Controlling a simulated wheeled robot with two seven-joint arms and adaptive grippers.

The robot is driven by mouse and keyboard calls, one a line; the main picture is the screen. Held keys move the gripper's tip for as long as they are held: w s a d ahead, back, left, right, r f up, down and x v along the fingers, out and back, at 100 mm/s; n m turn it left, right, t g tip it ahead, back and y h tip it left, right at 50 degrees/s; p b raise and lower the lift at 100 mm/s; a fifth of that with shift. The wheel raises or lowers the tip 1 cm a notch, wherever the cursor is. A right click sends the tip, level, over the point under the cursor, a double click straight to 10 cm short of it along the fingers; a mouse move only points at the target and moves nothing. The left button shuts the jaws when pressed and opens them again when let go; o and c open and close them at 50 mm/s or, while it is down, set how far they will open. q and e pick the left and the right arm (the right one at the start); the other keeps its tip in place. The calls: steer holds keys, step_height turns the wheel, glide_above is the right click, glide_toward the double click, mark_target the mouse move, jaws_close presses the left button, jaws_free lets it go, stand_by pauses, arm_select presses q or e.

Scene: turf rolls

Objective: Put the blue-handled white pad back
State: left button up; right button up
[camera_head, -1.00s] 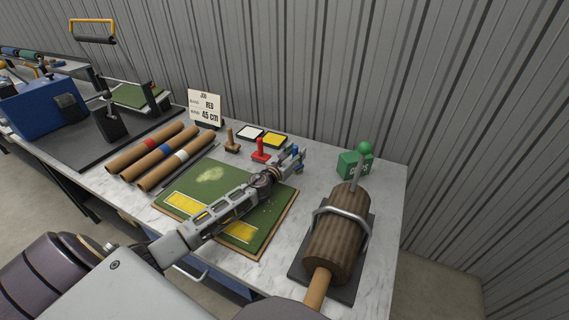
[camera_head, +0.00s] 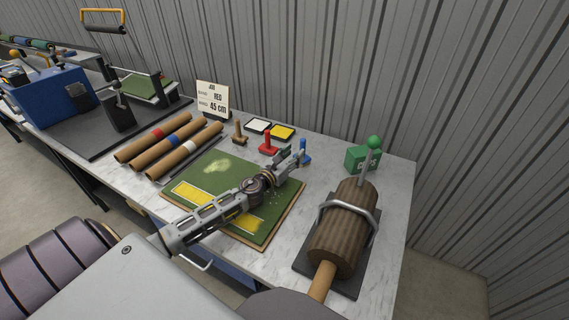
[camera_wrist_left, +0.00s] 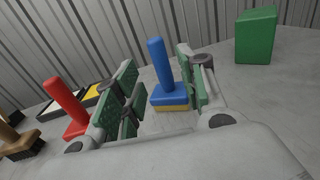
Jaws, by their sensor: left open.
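The blue-handled pad (camera_head: 303,153) stands upright on the marble table, right of the red-handled one. In the left wrist view its blue handle (camera_wrist_left: 161,62) and blue block sit over a yellow underside (camera_wrist_left: 172,108); no white shows on it. My left gripper (camera_head: 293,157) is open beside it in the head view. In the left wrist view the green-padded fingers (camera_wrist_left: 160,92) appear on either side of the pad, with gaps; I cannot tell how far beyond the fingertips it stands. A white-topped tray (camera_head: 257,126) and a yellow-topped tray (camera_head: 283,132) lie near the wall. My right gripper is not in view.
The red-handled pad (camera_head: 267,144) and a wooden-handled brush (camera_head: 239,133) stand left of the blue one. A green box (camera_head: 361,160) and a ribbed roller (camera_head: 343,225) are to the right. A green turf board (camera_head: 210,166) lies under my arm. Bare marble lies between the blue pad and green box.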

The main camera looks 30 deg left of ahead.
arm_select(q)
steer(key=shift+s+a+b, duration=0.15)
steer(key=shift+s+b, duration=0.15)
steer(key=shift+s, duration=2.25)
